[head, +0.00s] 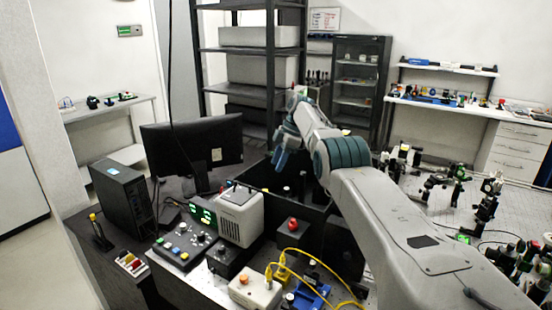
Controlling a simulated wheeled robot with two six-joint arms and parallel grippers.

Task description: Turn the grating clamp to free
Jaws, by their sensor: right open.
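My right arm comes in from the lower right and reaches up to the middle of the view. My right gripper (279,160) hangs at its far end, pointing down above the dark open-topped enclosure (312,204) behind the bench instruments. It is small and partly turned away; its jaws are open and no object shows in them. I cannot pick out the grating clamp for certain; it may be among the small parts in or near the enclosure, partly hidden by my arm. My left gripper is not in view.
A monitor (193,145) and black computer tower (122,195) stand left of the enclosure. A control panel (184,246), a grey instrument (240,215), a red-topped box (292,258) and a yellow cable (318,297) crowd the front. Optics mounts (487,205) stand at right.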

